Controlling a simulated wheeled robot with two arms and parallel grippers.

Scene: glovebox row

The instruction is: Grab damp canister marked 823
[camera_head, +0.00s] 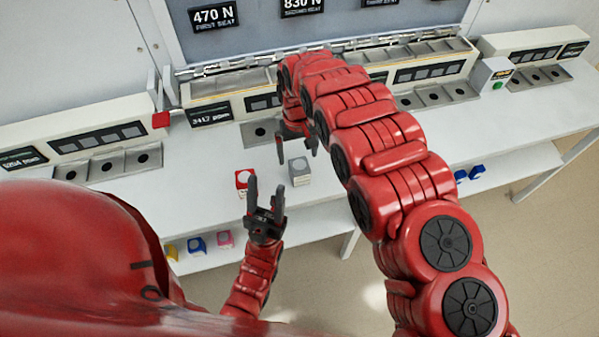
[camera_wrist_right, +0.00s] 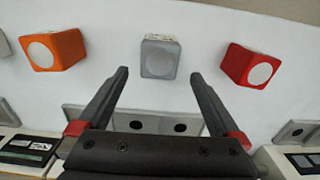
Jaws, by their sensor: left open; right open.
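A grey block-shaped canister (camera_head: 300,172) stands on the white bench; the right wrist view shows its round pale face (camera_wrist_right: 160,58). A red canister (camera_head: 243,180) stands to its left, and shows at right in the right wrist view (camera_wrist_right: 250,66). An orange canister (camera_wrist_right: 54,49) shows only in the right wrist view. No 823 marking is readable on any of them. My right gripper (camera_head: 297,148) is open and empty just behind the grey canister, which lies ahead between its fingers. My left gripper (camera_head: 265,192) is open and empty near the red canister.
Sample wells and labelled panels (camera_head: 112,135) line the back of the bench (camera_head: 190,165). Yellow, blue (camera_head: 196,245) and pink items sit on a lower shelf. Blue items (camera_head: 470,173) sit at right. My right arm hides the bench's middle right.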

